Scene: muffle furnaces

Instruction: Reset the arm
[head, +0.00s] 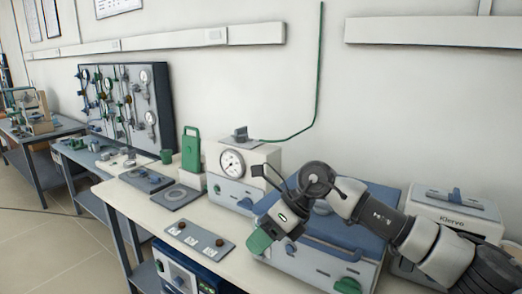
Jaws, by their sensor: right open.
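My right gripper (279,222) is in the middle right of the head view, at the end of my arm, which comes in from the lower right. It is open, and I see nothing held in it. It is in front of a pale box-shaped unit with a blue top (375,208) and green parts at its front corners. My arm hides part of this unit, and I cannot tell whether the gripper touches it. My left gripper is out of view.
A white unit with a round dial (232,162) stands left of the gripper, near a green upright case (191,150). A grey plate with several buttons (200,239) lies at the bench's front. A white box (455,207) stands behind my arm. Bare bench top (135,202) shows at left.

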